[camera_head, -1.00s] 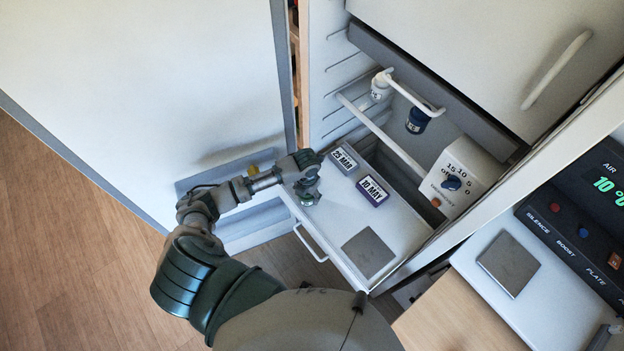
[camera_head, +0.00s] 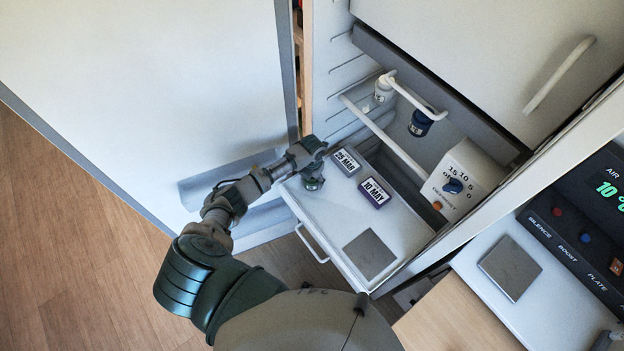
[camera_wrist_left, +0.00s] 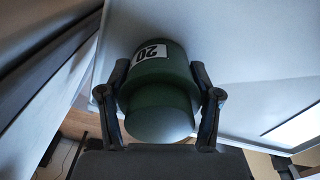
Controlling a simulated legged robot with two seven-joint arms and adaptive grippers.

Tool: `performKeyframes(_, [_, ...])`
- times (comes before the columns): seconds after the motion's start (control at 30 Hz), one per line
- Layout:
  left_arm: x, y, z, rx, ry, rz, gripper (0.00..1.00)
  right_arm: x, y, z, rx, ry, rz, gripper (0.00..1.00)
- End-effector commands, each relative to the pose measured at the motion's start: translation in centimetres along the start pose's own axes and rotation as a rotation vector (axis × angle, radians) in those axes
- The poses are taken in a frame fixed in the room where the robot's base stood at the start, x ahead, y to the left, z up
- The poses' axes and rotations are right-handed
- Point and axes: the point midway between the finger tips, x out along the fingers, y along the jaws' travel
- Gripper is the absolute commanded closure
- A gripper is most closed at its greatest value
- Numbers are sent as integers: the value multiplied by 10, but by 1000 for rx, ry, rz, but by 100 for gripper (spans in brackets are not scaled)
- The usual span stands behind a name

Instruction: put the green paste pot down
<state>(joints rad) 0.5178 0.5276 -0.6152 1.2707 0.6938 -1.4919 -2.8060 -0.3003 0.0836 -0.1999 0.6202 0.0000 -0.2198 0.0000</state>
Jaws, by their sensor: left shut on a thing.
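My left gripper (camera_head: 312,170) is shut on the green paste pot (camera_head: 314,184) over the far left part of the white pull-out tray (camera_head: 325,208). In the left wrist view the pot (camera_wrist_left: 160,85) sits between the two fingers (camera_wrist_left: 160,105), with a white label reading 20 on its side. In the head view the gripper covers most of the pot. I cannot tell whether its base touches the tray. My right gripper is not in view.
A grey box marked 25 MAR (camera_head: 347,162) and a purple box marked 10 MAY (camera_head: 376,192) lie just right of the pot. A grey square plate (camera_head: 369,254) is at the tray's near end. A white rail (camera_head: 382,137) and dial box (camera_head: 462,182) stand behind.

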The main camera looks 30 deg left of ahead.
Motion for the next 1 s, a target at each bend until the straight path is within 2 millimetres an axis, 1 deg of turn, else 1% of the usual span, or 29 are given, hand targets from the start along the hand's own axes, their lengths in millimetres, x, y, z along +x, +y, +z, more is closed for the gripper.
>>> performKeyframes(0.07, [-1, 0, 0, 0, -1, 0, 92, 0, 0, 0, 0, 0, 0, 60])
performKeyframes(0.1, [0, 0, 0, 0, 1, 1, 32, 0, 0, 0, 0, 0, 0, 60])
performKeyframes(0.17, [0, 0, 0, 0, 1, 1, 17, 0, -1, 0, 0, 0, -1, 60])
performKeyframes(0.2, [0, 0, 0, 0, 1, 1, 12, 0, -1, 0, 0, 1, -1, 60])
performKeyframes(0.5, [-1, 0, 0, 0, 1, 0, 12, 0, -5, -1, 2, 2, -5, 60])
performKeyframes(0.57, [-4, 0, 0, 0, 0, 0, 12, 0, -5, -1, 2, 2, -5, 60])
performKeyframes(0.63, [-11, 1, 0, -1, 0, 0, 12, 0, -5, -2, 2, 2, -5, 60])
performKeyframes(0.77, [-36, 1, 1, 1, -4, 2, 12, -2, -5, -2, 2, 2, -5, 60])
performKeyframes(0.9, [-68, 1, 1, 1, -4, 1, 12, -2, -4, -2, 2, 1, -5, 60])
performKeyframes(1.0, [-89, 0, 1, 1, -2, 1, 12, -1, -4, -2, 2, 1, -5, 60])
